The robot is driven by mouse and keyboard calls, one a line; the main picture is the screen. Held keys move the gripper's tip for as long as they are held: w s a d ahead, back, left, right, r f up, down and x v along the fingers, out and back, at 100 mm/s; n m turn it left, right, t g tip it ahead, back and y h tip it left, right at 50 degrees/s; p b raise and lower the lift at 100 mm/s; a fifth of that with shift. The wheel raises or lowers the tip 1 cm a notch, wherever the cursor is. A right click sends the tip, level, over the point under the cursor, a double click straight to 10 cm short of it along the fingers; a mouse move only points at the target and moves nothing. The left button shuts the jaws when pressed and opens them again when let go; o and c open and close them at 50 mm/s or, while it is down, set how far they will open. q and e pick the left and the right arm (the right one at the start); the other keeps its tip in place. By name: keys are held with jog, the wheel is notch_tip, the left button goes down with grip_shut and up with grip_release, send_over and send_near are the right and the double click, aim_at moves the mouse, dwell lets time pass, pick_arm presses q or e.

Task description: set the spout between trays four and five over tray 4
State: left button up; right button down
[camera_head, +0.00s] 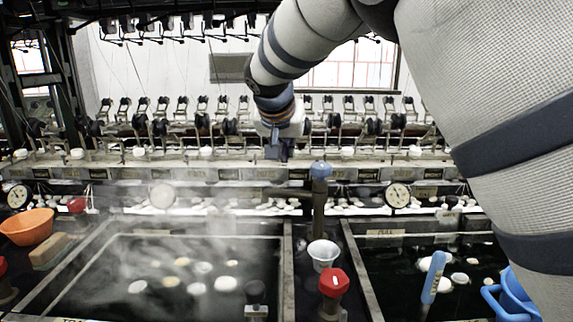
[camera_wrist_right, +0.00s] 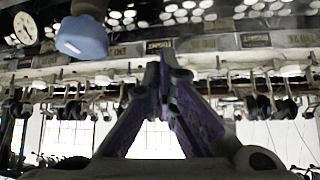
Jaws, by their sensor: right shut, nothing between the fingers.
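The swivel spout (camera_head: 319,208) stands on the divider between two dark water basins, with a blue knob (camera_head: 320,170) on top. Its pipe runs along the divider, over neither basin. The knob also shows at upper left in the right wrist view (camera_wrist_right: 82,38). The left basin (camera_head: 286,268) and the right basin (camera_head: 362,275) hold floating cocoons; I cannot read tray numbers. My right gripper (camera_head: 277,152) is shut and empty, behind and left of the knob, apart from it. Its closed purple-grey fingers also show in the right wrist view (camera_wrist_right: 163,65). My left gripper is out of view.
A white cup (camera_head: 323,254) and a red knob (camera_head: 334,282) stand on the divider. A blue-handled brush (camera_head: 433,278) and a blue jug (camera_head: 512,298) are at right. An orange bowl (camera_head: 27,227) is at left. Steam drifts over the left basin.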

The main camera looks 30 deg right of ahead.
aim_at(294, 197)
jog(key=s+f+b+x, duration=0.1)
jog(key=x, duration=0.9)
pick_arm(q)
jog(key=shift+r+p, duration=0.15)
jog(key=shift+p, duration=0.5)
pick_arm(e)
jog(key=s+a, duration=0.2)
jog(key=a, duration=0.1)
jog(key=shift+s+a+r, duration=0.15)
jog(key=shift+s+r, duration=0.25)
